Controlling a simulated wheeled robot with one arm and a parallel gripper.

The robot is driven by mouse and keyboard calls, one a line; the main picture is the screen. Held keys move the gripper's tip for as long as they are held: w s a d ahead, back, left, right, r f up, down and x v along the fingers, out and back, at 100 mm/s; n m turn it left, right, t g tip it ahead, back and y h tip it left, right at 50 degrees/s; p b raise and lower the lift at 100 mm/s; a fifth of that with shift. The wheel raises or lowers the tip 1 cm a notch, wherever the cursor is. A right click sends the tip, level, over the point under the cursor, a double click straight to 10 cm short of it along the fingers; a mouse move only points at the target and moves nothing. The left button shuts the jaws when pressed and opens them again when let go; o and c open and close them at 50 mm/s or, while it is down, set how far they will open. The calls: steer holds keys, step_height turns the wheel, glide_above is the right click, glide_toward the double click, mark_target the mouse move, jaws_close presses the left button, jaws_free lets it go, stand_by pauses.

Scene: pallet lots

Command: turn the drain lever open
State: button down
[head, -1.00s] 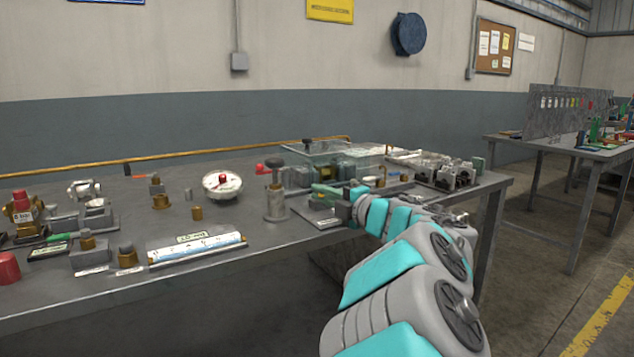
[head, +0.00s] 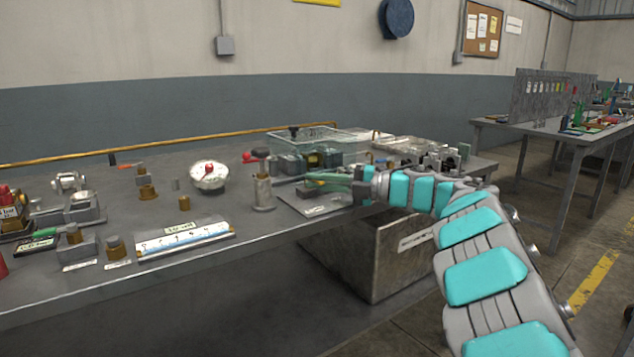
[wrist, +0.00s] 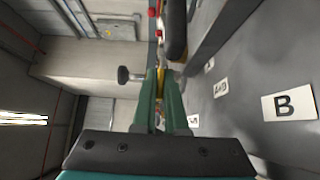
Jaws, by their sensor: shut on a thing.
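My gripper (head: 302,181) has two long green fingers reaching left over the front right part of the bench. In the wrist view the fingers (wrist: 161,88) are nearly parallel and close together, shut on a narrow yellow piece (wrist: 160,79) between their tips. I take this piece to be the drain lever; most of it is hidden by the fingers, and its angle cannot be told. In the head view the fingers cover it. A dark round knob (wrist: 124,75) on a short stem stands just left of the fingertips in the wrist view.
A flat plate (head: 318,206) lies below. A grey box (head: 375,262) sits under the bench.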

steer(key=shift+w+d+n+g, duration=0.15)
steer(key=shift+n+g, duration=0.25)
steer(key=shift+g, duration=0.2)
steer(key=c, duration=1.2)
jaws_free()
steer(key=shift+c, duration=0.2)
steer(key=shift+d, duration=0.1)
steer(key=d, duration=0.2)
steer(key=s+d, duration=0.1)
steer(key=d, duration=0.2)
steer(key=d+b, duration=0.1)
steer(key=d, duration=0.1)
steer(key=shift+s+d, duration=0.15)
steer(key=shift+d, duration=0.1)
